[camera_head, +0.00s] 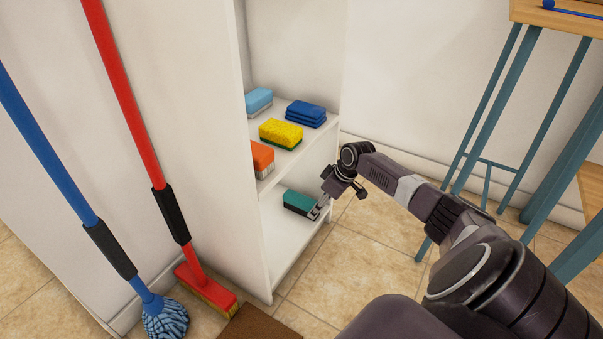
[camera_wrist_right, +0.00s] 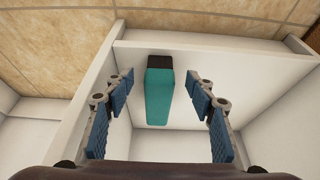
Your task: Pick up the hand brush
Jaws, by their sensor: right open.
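A teal block with a black end (camera_head: 298,202), which looks like the hand brush, lies on the lower shelf; its bristles cannot be made out. It also shows in the right wrist view as a teal body with a black far end (camera_wrist_right: 159,98). My right gripper (camera_head: 318,209) is open at the lower shelf, close to the teal block. In the right wrist view its blue-padded fingers (camera_wrist_right: 160,84) stand on either side of the block, with a gap on both sides. My left gripper is in neither view.
The white shelf unit (camera_head: 258,225) has side walls close around the lower compartment. Above are an orange brush with pale bristles (camera_head: 262,155), a yellow sponge (camera_head: 281,133), blue cloths (camera_head: 306,113) and a light-blue sponge (camera_head: 259,101). A red broom (camera_head: 207,290) and blue mop (camera_head: 165,320) stand left.

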